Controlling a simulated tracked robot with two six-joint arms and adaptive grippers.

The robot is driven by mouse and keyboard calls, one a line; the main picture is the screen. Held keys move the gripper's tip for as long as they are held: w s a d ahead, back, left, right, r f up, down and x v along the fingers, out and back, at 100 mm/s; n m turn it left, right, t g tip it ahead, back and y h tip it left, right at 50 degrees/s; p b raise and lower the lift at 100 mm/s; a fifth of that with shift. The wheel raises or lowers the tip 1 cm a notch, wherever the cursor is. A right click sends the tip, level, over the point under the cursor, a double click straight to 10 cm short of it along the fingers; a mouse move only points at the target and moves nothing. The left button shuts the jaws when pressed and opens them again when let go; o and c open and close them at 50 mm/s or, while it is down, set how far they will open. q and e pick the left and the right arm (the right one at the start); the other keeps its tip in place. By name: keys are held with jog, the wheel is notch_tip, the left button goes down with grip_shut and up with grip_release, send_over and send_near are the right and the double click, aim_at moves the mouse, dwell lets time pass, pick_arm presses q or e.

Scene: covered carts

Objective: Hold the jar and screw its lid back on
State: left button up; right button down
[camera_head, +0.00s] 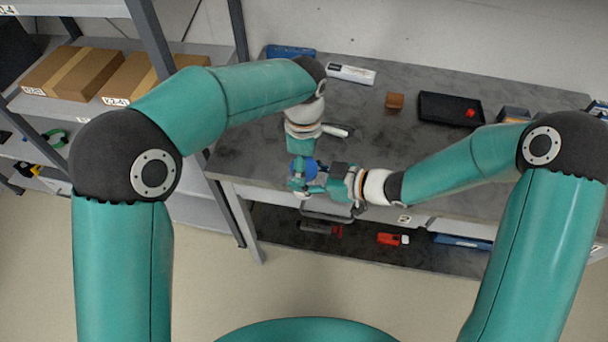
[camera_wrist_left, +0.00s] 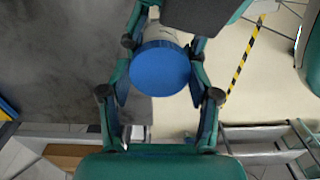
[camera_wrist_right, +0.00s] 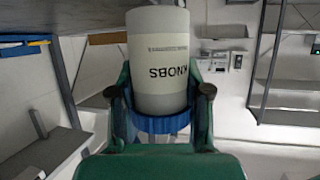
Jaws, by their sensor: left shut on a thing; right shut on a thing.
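The jar is a white and grey cylinder with a "KNOBS" label (camera_wrist_right: 165,65), upside down in the right wrist view. Its blue lid (camera_wrist_left: 160,68) faces the left wrist camera, with part of the pale jar (camera_wrist_left: 172,28) behind it. My left gripper (camera_head: 303,178) comes down from above and is shut on the lid. My right gripper (camera_head: 325,182) reaches in from the right and is shut on the jar from the side, close below the lid. The lid sits against the jar's end; I cannot tell how tightly. In the head view the grippers hide most of the jar.
The grey worktop (camera_head: 365,135) is behind the grippers, which are at its front edge. A white box (camera_head: 351,74), a brown cube (camera_head: 395,101) and a black tray (camera_head: 440,112) stand farther back. A lower shelf (camera_head: 360,252) holds red items. A shelf rack with cartons (camera_head: 75,74) is at left.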

pick_arm(q)
jog(key=m, duration=0.6)
jog(key=o, duration=1.3)
jog(key=shift+r, duration=2.25)
jog(key=shift+c, duration=0.5)
